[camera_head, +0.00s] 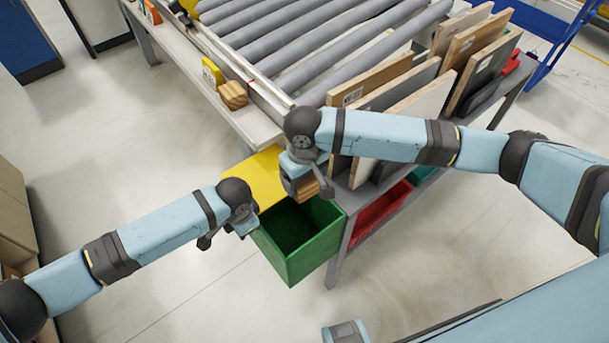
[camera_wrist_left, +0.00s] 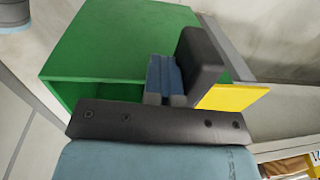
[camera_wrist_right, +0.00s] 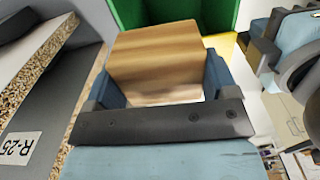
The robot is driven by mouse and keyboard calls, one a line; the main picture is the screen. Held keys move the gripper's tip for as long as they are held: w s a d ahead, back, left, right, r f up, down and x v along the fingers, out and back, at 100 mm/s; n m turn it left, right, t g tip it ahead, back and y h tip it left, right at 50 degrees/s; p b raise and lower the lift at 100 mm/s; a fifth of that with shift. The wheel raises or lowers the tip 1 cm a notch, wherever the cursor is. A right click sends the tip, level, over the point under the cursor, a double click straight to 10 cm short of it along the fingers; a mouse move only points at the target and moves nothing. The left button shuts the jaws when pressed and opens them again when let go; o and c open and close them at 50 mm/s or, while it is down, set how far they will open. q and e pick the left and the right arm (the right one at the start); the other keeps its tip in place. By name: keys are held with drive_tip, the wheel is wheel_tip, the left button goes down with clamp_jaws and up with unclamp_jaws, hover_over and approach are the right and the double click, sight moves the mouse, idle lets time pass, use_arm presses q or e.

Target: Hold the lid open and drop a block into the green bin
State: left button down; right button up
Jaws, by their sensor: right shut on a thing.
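The green bin (camera_head: 300,245) stands open beside the bench leg. Its yellow lid (camera_head: 262,175) is swung up at the far left side of the opening; it also shows in the left wrist view (camera_wrist_left: 235,97). My left gripper (camera_head: 246,228) is at the bin's left rim, near the lid. Its fingers look closed together (camera_wrist_left: 165,80), with nothing seen between them; contact with the lid is unclear. My right gripper (camera_head: 304,190) is shut on a wooden block (camera_wrist_right: 155,62), which it holds above the bin's far rim, beside the lid. The bin's inside is dark.
A roller conveyor (camera_head: 300,38) fills the back. Upright boards (camera_head: 425,95) stand close to my right arm. A red bin (camera_head: 380,215) sits under the bench to the right. Another wooden block (camera_head: 233,94) lies on the bench edge. The floor at front left is clear.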

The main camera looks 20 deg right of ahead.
use_arm(q)
drive_tip(key=shift+w, duration=0.1)
use_arm(e)
drive_tip(key=shift+f, duration=1.7)
drive_tip(key=o, duration=0.9)
drive_tip(key=shift+r, duration=0.1)
drive_tip(key=shift+r, duration=5.9)
use_arm(q)
drive_tip(key=shift+s+d, duration=1.65)
drive_tip(key=shift+s, duration=2.9)
drive_tip(key=shift+s+d, duration=1.65)
drive_tip(key=shift+s, duration=2.9)
wheel_tip(320, 180, up, 10)
